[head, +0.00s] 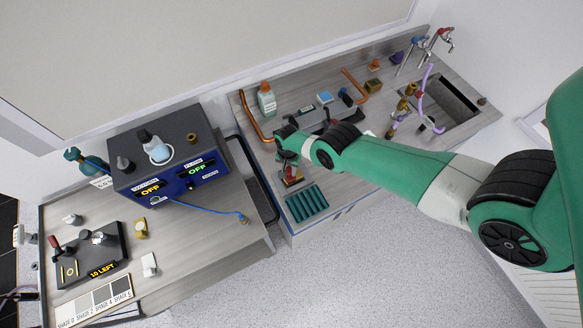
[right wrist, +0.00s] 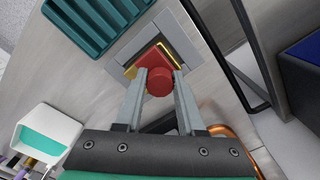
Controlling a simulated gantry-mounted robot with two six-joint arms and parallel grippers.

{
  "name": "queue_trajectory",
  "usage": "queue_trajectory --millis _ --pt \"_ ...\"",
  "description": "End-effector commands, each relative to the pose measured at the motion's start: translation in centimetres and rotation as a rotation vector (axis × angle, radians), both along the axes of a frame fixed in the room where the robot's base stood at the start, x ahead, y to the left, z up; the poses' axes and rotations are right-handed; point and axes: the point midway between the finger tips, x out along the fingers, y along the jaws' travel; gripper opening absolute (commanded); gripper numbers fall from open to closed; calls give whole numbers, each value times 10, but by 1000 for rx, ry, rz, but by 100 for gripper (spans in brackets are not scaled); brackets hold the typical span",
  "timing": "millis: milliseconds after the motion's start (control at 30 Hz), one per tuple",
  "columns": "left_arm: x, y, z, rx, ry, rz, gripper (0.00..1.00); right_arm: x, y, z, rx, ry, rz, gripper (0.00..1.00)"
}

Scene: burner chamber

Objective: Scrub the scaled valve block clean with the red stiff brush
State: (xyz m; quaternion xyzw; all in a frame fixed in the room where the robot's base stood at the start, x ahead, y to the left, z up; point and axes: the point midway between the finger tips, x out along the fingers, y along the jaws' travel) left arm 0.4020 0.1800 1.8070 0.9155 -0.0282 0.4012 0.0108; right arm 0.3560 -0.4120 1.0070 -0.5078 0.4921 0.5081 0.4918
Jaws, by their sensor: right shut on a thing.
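My right gripper (head: 287,160) is above the left part of the right-hand worktop and points down. In the right wrist view, its fingers (right wrist: 160,80) are shut on the round handle of the red brush (right wrist: 157,58). The red brush also shows in the head view (head: 292,174), below the gripper. My left gripper is in neither view.
A teal ribbed tray (head: 306,203) lies close to the frame. A copper pipe (head: 254,118) and a white bottle (head: 267,99) stand behind. The blue console (head: 170,160) is on the left table, across a narrow gap. A sink (head: 452,96) is at right.

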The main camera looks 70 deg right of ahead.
Motion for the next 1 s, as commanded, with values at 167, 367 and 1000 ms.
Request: queue_trajectory --millis 167,367,1000 --pt "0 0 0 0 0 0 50 0 0 0 -1 -1 0 0" --pt "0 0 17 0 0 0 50 1 0 18 -1 -1 0 0" --pt "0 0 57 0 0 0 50 0 0 60 -1 -1 0 0"
